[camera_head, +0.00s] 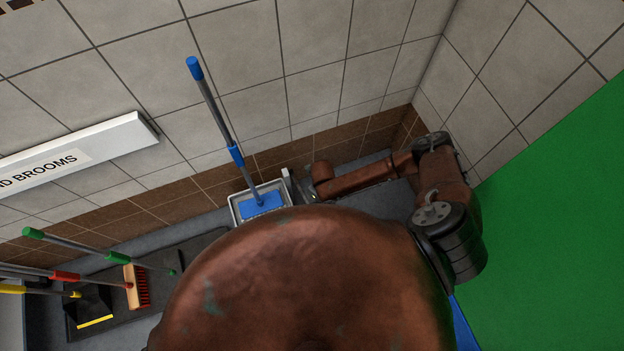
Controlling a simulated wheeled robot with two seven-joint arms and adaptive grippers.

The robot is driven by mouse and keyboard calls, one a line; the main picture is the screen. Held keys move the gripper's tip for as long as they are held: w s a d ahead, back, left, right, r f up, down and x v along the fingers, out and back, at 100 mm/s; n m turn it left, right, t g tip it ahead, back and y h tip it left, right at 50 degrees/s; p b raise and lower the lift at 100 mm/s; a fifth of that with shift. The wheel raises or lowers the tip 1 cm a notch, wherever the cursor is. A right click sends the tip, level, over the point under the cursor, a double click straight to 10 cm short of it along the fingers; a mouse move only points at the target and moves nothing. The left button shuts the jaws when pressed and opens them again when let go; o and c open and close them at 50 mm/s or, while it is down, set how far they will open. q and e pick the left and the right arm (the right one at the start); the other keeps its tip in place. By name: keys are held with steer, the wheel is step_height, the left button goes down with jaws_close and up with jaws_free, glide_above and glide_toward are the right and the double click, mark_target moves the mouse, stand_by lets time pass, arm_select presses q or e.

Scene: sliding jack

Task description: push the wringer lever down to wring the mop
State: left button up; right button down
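A mop (221,122) with a grey handle and blue grips stands tilted, its blue head (262,204) at the pale grey wringer bucket (234,212). A thin light grey upright piece (286,179) at the bucket's right side may be the wringer lever. My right arm reaches in from the right, and its gripper (303,187) is close to that piece. I cannot tell whether they touch or whether the fingers are open. A large brown rounded part of my own body hides the front of the bucket. My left gripper is not in view.
A tiled wall with a brown lower band runs behind the bucket. A white sign (75,160) reading "BROOMS" is on the wall at left. A red-bristled brush (137,288) and a black dustpan (90,307) lie at lower left. A green surface (560,220) fills the right.

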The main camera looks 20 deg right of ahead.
steer(key=shift+s+f, duration=0.1)
steer(key=s+f+b, duration=0.4)
steer(key=s+f, duration=0.1)
steer(key=f, duration=0.3)
steer(key=w+r+p, duration=0.1)
steer(key=r+p, duration=0.1)
steer(key=w+r+p, duration=0.2)
steer(key=r, duration=0.1)
steer(key=w+r+p, duration=0.2)
steer(key=r, duration=0.1)
steer(key=shift+r, duration=0.15)
steer(key=w+r+p, duration=0.2)
steer(key=w+r, duration=0.5)
steer(key=w, duration=0.1)
steer(key=shift+d+r+p, duration=0.25)
steer(key=shift+r+p, duration=0.1)
stand_by(0.7)
step_height(320, 180, up, 7)
steer(key=p, duration=0.6)
stand_by(0.4)
